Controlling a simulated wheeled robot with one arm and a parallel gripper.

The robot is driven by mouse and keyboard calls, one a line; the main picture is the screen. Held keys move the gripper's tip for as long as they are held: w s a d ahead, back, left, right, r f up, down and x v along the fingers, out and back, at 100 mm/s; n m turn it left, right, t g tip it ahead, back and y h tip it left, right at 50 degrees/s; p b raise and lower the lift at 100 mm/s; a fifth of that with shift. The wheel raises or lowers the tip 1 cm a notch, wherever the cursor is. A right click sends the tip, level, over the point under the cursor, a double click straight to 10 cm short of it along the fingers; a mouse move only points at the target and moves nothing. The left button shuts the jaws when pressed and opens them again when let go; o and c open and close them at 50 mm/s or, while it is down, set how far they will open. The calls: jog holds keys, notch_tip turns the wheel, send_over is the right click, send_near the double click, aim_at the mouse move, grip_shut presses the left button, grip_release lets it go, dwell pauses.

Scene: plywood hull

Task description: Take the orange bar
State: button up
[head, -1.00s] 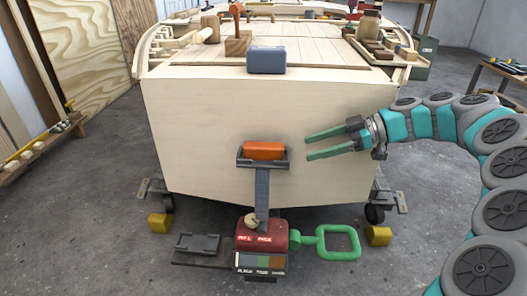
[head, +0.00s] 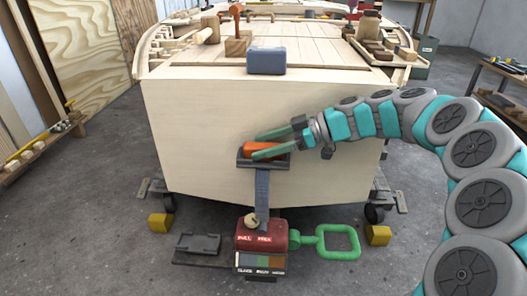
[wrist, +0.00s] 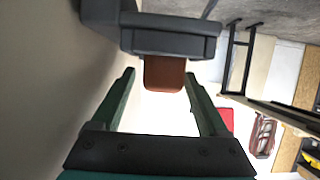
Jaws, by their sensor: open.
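The orange bar (head: 254,149) lies in a dark grey holder (head: 246,163) on a grey post in front of the pale plywood hull. It also shows in the wrist view (wrist: 164,74), in front of the dark holder (wrist: 170,42) and between the lines of my two fingers. My gripper (head: 268,143) is open, with its green fingers reaching in from the right at the bar's right part. In the wrist view the fingers (wrist: 158,82) stand apart, one to each side of the bar's end. I cannot tell whether either finger touches the bar.
A blue-grey block (head: 266,60) sits on the hull's top edge above. Below the holder stands a red box (head: 262,234) with a green loop handle (head: 338,241) at its right. Yellow blocks (head: 160,223) lie on the floor. The hull face (head: 195,120) is close behind the bar.

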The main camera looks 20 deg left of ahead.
jog(key=shift+a+f, duration=0.1)
jog(key=shift+a, duration=0.05)
grip_shut()
dwell(0.5)
